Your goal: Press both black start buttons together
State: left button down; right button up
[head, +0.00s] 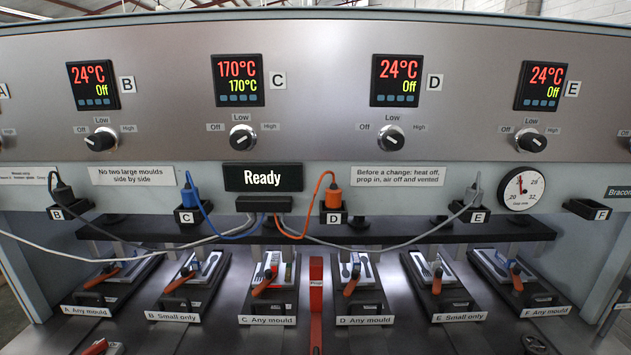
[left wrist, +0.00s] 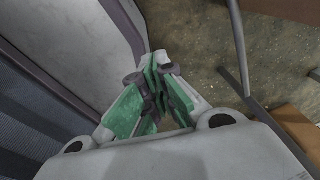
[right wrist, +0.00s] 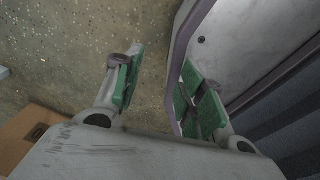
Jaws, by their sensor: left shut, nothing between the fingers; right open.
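No black start button can be made out for certain in any view. A dark round part (head: 535,345) is cut off by the bottom edge at the lower right of the head view; I cannot tell whether it is a button. My left gripper (left wrist: 158,85) is shut and empty in the left wrist view, over speckled floor beside a pale panel. My right gripper (right wrist: 158,85) is open and empty in the right wrist view, with floor between its fingers and a pale panel at right. Neither gripper shows in the head view. The press's black display (head: 263,178) reads "Ready".
Several mould stations with orange handles line the press bed, such as station C (head: 270,290). A blue plug (head: 188,196) sits in socket C and an orange plug (head: 332,197) in socket D. A pressure gauge (head: 521,187) is at right.

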jog(key=shift+s+d, duration=0.2)
jog(key=shift+s, duration=0.4)
jog(key=shift+w, duration=0.25)
